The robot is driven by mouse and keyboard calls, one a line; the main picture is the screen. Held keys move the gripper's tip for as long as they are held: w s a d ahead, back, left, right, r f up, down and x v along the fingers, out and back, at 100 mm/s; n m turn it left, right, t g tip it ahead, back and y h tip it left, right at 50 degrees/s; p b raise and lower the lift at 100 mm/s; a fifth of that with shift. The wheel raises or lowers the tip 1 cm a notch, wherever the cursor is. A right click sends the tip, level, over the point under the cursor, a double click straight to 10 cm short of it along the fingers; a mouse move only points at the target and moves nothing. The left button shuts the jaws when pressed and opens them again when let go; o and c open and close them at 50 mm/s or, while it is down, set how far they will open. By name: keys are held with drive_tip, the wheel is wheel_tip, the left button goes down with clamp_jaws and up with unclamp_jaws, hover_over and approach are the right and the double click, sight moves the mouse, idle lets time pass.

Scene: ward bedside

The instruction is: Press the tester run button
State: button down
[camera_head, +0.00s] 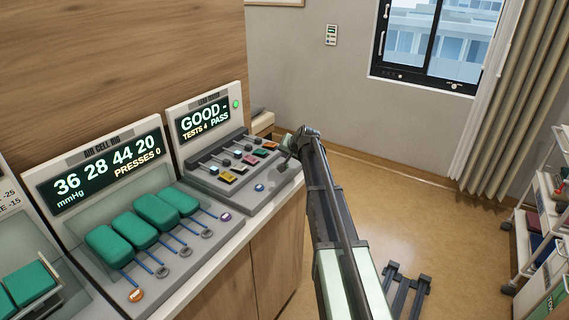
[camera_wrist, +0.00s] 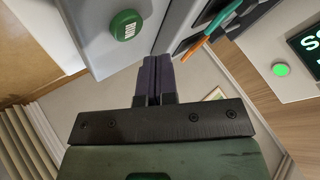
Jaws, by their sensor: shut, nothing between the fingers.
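The tester (camera_head: 228,195) stands at the right end of the bench, its screen reading "GOOD -", "TESTS 4", "PASS". A round green button (camera_wrist: 126,25) with white bars sits on its pale grey panel in the wrist view. I take it to be the run button; in the head view it seems hidden behind my gripper (camera_head: 283,163). My gripper is at the panel's right end. In the wrist view its dark fingers (camera_wrist: 157,62) are together and empty. The button lies up and left of the fingertips, with a gap in the picture. I cannot tell whether the fingertips touch the panel.
A green lamp (camera_head: 237,104) glows beside the tester's screen. Coloured leads (camera_wrist: 210,30) lie close to the right of my fingers. The air cell rig (camera_head: 110,180), with several green pads, stands left of the tester. A trolley (camera_head: 545,220) is far right; the floor between is mostly clear.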

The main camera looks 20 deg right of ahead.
drive_tip(key=shift+r+p, duration=1.55)
drive_tip(key=shift+r, duration=0.4)
drive_tip(key=shift+f, duration=0.1)
drive_tip(key=s+a+f+n+g, duration=0.1)
drive_tip(key=s+a+n+g, duration=0.1)
drive_tip(key=s+a, duration=0.6)
drive_tip(key=s+a+f+n+g, duration=0.2)
drive_tip(key=s+a, duration=0.6)
drive_tip(key=s, duration=0.9)
drive_tip(key=s+a+f+n+g+h, duration=0.1)
drive_tip(key=s+a+g, duration=0.4)
drive_tip(key=s, duration=0.8)
drive_tip(key=a+f+n, duration=0.1)
drive_tip(key=a+n, duration=0.1)
drive_tip(key=a, duration=0.1)
drive_tip(key=shift+s+a, duration=0.35)
drive_tip(key=shift+a, duration=0.05)
